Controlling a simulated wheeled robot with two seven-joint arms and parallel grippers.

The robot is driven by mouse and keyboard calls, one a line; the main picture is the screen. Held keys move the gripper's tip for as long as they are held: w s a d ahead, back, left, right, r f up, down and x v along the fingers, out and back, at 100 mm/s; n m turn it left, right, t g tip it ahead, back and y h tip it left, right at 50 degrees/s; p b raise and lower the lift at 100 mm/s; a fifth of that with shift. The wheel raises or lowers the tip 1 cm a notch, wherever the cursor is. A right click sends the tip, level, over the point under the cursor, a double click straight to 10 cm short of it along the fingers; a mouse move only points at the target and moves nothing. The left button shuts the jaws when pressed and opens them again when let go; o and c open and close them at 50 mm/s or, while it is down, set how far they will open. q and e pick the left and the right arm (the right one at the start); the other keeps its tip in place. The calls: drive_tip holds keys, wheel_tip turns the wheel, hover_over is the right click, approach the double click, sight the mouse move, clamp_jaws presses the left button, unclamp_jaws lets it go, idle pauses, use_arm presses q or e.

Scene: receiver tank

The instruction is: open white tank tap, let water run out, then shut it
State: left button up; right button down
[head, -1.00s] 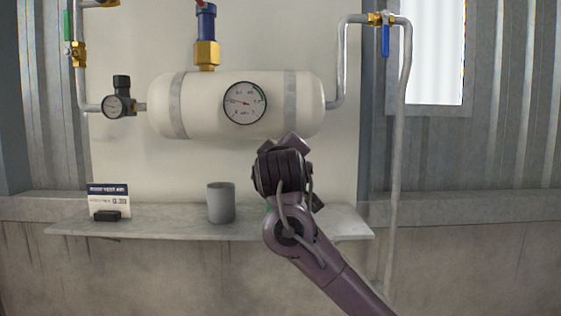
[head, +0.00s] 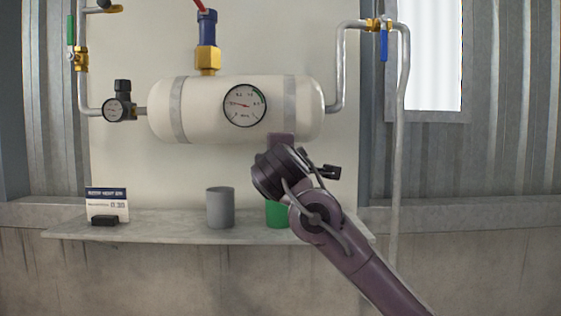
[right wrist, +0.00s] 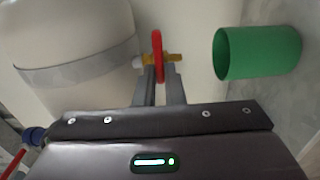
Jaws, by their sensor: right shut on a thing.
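The white tank (head: 268,95) hangs on the wall panel and fills the left of the right wrist view (right wrist: 60,30). Its tap (right wrist: 173,58) is brass with a red handle (right wrist: 157,45). My right gripper (right wrist: 159,73) is shut on the red handle, one finger on each side. A green cup (right wrist: 258,53) stands apart from the tap, on its outlet side; part of it shows on the shelf in the head view (head: 276,214). No water stream is visible. In the head view my right arm hides the tap. My left gripper is out of view.
A grey cup (head: 220,208) and a small sign (head: 107,205) stand on the shelf (head: 160,228) left of the green cup. A gauge (head: 244,105) is on the tank's front. Other valves with green (head: 70,30) and blue (head: 384,45) handles sit on side pipes.

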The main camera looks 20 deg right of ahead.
drive_tip(key=shift+f, duration=0.1)
idle(0.4)
drive_tip(key=c, duration=1.5)
unclamp_jaws()
drive_tip(key=shift+a, duration=0.1)
drive_tip(key=b+v, duration=0.4)
drive_tip(key=v, duration=0.3)
drive_tip(key=shift+s+a, duration=0.1)
drive_tip(key=shift+s, duration=0.3)
